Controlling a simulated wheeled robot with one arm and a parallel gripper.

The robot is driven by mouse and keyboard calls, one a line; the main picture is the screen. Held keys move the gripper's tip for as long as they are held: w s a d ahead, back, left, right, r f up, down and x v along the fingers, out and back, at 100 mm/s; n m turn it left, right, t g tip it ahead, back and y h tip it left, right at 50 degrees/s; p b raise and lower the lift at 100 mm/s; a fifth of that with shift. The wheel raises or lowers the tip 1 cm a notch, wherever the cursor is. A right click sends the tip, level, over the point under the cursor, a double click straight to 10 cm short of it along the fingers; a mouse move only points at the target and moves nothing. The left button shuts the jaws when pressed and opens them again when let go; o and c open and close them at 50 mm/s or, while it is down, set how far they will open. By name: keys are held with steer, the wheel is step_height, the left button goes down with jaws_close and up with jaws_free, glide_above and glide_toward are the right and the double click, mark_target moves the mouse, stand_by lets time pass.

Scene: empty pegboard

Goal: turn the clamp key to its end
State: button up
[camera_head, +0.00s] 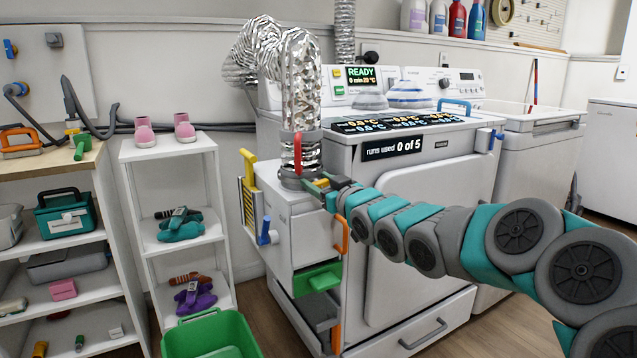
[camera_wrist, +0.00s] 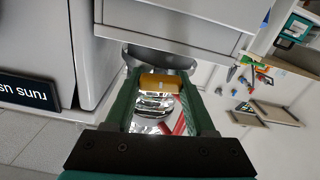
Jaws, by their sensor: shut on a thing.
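The clamp key, a yellow block (camera_wrist: 161,84) with a small pale mark, sits between my fingers in the wrist view. A sliver of it shows in the head view (camera_head: 321,182), mostly hidden by my gripper. My gripper (camera_head: 322,186) is shut on the key, at the foot of the crinkled silver duct (camera_head: 301,85). The gripper also shows in the wrist view (camera_wrist: 160,100), one green finger on either side. A grey clamp ring (camera_head: 298,178) circles the duct's base. A red curved handle (camera_head: 298,150) stands beside the duct. The key's turn angle is unclear.
The duct stands on a narrow white cabinet beside a white machine (camera_head: 430,180) with a "READY" display (camera_head: 361,76). A green drawer (camera_head: 317,279) and an orange handle (camera_head: 342,234) lie below my gripper. Shelves with shoes (camera_head: 184,127) stand left.

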jaws_close()
steer(key=shift+r+p, duration=0.1)
steer(key=shift+p, duration=0.35)
steer(key=shift+r+m+p, duration=0.15)
steer(key=shift+m+p, duration=0.55)
steer(key=shift+p, duration=0.25)
steer(key=shift+f, duration=0.2)
steer(key=o, duration=1)
jaws_free()
steer(key=shift+d, duration=0.1)
